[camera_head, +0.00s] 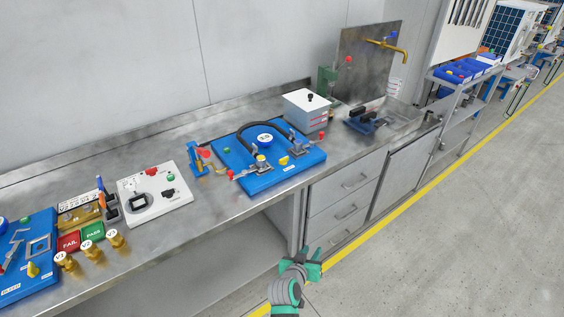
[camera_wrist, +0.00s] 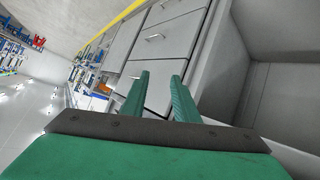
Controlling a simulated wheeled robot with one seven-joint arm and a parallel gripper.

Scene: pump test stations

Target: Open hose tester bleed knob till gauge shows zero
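The hose tester (camera_head: 262,180) is a blue plate lying on the steel bench. A black hose (camera_head: 252,126) arches over it between two metal clamps with red-tipped handles. A round gauge (camera_head: 265,140) with a blue rim stands under the arch; its reading is too small to tell. My gripper (camera_head: 314,256) is low in front of the bench, well apart from the tester. In the wrist view, its green fingers (camera_wrist: 161,77) are apart with nothing between them.
Drawers (camera_head: 343,183) are in front of my gripper, beside an open bay under the bench. A white box (camera_head: 306,110) stands behind the tester. A white panel (camera_head: 153,192) and blue-red pump (camera_head: 199,160) are at its left. The floor at right is clear.

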